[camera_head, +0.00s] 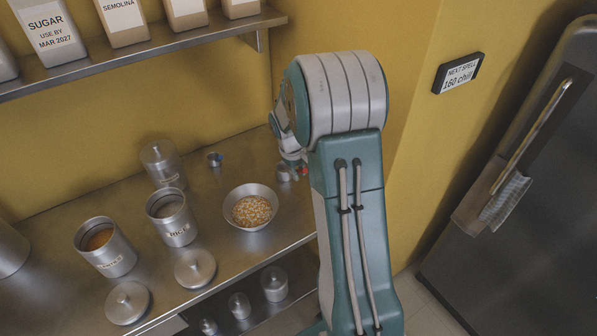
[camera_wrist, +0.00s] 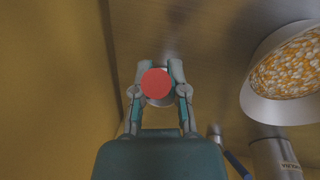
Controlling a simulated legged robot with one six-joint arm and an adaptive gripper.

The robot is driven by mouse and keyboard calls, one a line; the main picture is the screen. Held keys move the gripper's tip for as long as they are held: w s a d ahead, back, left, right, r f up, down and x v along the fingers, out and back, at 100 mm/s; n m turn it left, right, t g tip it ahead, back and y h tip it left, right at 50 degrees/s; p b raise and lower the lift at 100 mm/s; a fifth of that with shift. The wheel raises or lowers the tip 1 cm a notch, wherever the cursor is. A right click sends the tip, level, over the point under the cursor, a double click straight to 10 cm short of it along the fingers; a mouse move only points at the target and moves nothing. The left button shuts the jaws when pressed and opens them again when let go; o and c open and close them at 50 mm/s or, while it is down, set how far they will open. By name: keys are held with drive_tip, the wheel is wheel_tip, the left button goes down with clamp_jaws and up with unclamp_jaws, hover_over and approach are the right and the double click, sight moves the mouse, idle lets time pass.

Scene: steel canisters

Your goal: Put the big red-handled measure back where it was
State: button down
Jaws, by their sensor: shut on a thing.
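The red-handled measure (camera_wrist: 155,82) is between my gripper's fingers (camera_wrist: 158,76) in the wrist view, its round red handle end towards the camera. Some grey metal shows around the red; most of the cup is hidden. My gripper is shut on it. In the head view, my gripper (camera_head: 294,166) is partly behind my arm, at the right end of the steel counter (camera_head: 235,280). The measure's steel cup (camera_head: 283,175) shows just below it, at or just above the counter; I cannot tell which.
A bowl of corn-like kernels (camera_head: 250,207) stands left of my gripper. A small measure with a blue handle (camera_head: 214,159) lies farther back. Open canisters (camera_head: 178,226) and loose lids (camera_head: 195,268) stand to the left. The yellow wall is close behind; a shelf (camera_head: 150,50) hangs above left.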

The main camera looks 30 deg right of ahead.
drive_tip(key=c, duration=0.7)
unclamp_jaws()
drive_tip(key=shift+o, duration=0.2)
wheel_tip(320, 180, up, 12)
drive_tip(key=a, duration=0.2)
drive_tip(key=s+a+r+m+t, duration=0.1)
drive_tip(key=s+a+r+t, duration=0.2)
drive_tip(key=s+a+r, duration=0.65)
drive_tip(key=s+a+t+y, duration=0.1)
drive_tip(key=s+a, duration=0.3)
drive_tip(key=s, duration=0.2)
drive_tip(key=s+a+m+t+y, duration=0.1)
drive_tip(key=s+a, duration=0.2)
drive_tip(key=s, duration=0.4)
drive_tip(key=shift+s+a, duration=0.25)
drive_tip(key=shift+a, duration=0.15)
